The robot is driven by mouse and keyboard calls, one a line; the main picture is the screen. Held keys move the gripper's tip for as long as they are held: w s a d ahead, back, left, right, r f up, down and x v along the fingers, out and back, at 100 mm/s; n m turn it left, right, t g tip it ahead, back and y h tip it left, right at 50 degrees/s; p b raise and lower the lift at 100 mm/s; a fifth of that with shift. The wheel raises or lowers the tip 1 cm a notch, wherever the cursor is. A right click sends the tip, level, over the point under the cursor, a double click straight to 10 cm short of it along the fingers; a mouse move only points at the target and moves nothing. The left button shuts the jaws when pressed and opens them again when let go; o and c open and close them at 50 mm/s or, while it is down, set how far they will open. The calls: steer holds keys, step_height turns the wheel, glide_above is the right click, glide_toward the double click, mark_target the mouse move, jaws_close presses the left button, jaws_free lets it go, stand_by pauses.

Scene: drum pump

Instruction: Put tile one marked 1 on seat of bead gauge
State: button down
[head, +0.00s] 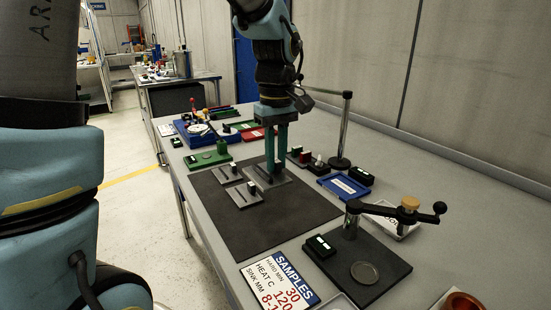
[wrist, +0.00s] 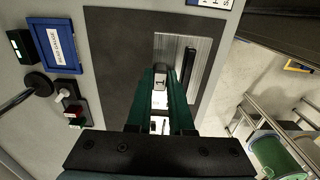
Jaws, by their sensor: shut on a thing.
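My gripper (head: 277,166) reaches down over the dark mat, and its two teal fingers are shut on a small tile. In the wrist view the pale tile marked 1 (wrist: 160,77) shows between the fingertips (wrist: 160,86). The fingers partly hide it. A ribbed silver plate (wrist: 203,58) with a raised black bar (wrist: 187,66) lies beside and beneath the tile. In the head view this plate (head: 283,180) is under the fingers. I cannot tell whether the tile touches it.
Two more grey plates (head: 253,199) with small blocks lie left on the mat (head: 290,220). A blue labelled tray (head: 335,183) and a post (head: 344,130) stand right. A clamp arm (head: 390,212) and a sample sign (head: 280,283) are nearer. The mat's front is clear.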

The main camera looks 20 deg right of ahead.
steer(key=w+d+p, duration=0.2)
steer(key=w+d, duration=0.1)
steer(key=d, duration=0.4)
steer(key=w+d+p, duration=0.2)
steer(key=w+d, duration=0.1)
steer(key=d, duration=0.5)
steer(key=shift+w+d+f+p, duration=0.15)
steer(key=shift+d+f+p, duration=0.1)
steer(key=shift+d+f, duration=1.4)
steer(key=shift+w+d+f+p, duration=0.25)
steer(key=shift+d+f, duration=0.95)
steer(key=shift+d, duration=0.8)
steer(key=shift+w+d+f+p, duration=0.1)
steer(key=shift+d+f+p, duration=0.2)
steer(key=shift+d+f, duration=1.35)
steer(key=shift+d, duration=0.2)
steer(key=shift+f, duration=0.3)
steer(key=shift+f+b, duration=0.7)
steer(key=shift+f, duration=0.8)
steer(key=shift+c, duration=2.3)
jaws_free()
steer(key=shift+f, duration=0.1)
steer(key=shift+a, duration=0.1)
